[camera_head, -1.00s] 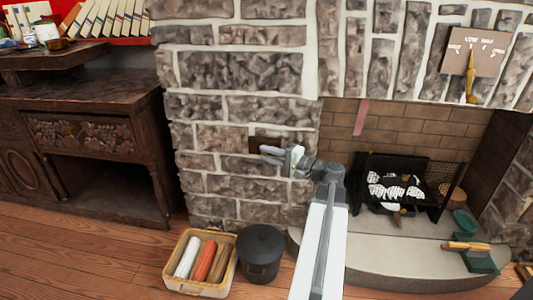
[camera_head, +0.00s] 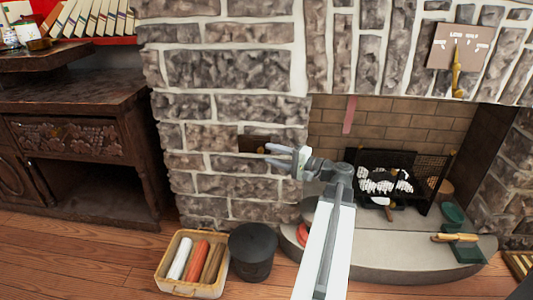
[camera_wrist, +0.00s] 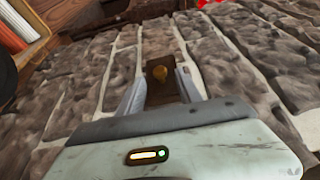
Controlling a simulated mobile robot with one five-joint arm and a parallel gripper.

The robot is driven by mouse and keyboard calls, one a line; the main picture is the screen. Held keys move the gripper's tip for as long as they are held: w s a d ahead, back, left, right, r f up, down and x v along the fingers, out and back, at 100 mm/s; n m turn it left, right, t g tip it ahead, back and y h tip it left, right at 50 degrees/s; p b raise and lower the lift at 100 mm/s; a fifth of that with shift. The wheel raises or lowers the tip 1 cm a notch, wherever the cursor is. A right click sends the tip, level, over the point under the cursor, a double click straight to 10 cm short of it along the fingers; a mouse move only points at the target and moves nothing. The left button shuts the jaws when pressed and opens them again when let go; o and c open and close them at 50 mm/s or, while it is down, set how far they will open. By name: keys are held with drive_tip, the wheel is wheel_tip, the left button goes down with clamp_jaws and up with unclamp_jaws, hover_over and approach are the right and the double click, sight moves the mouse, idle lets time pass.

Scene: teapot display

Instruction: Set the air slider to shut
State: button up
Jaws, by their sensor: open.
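A dark brown plate (camera_head: 254,143) is set in the stone wall left of the fireplace opening. My gripper (camera_head: 272,154) is open in front of the wall, just right of and slightly below the plate in the head view. I cannot tell how far the knob is in depth.
A plaque (camera_head: 440,50) with white markings and a brass lever (camera_head: 457,75) hangs upper right. A basket (camera_head: 163,277) of rolls and a black pot (camera_head: 252,250) stand on the floor below. The fireplace grate (camera_head: 400,180) and curved hearth (camera_head: 400,256) are right. A wooden cabinet (camera_head: 90,92) stands left.

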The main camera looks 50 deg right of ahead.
drive_tip(key=v, duration=0.4)
drive_tip(key=shift+s, duration=0.35)
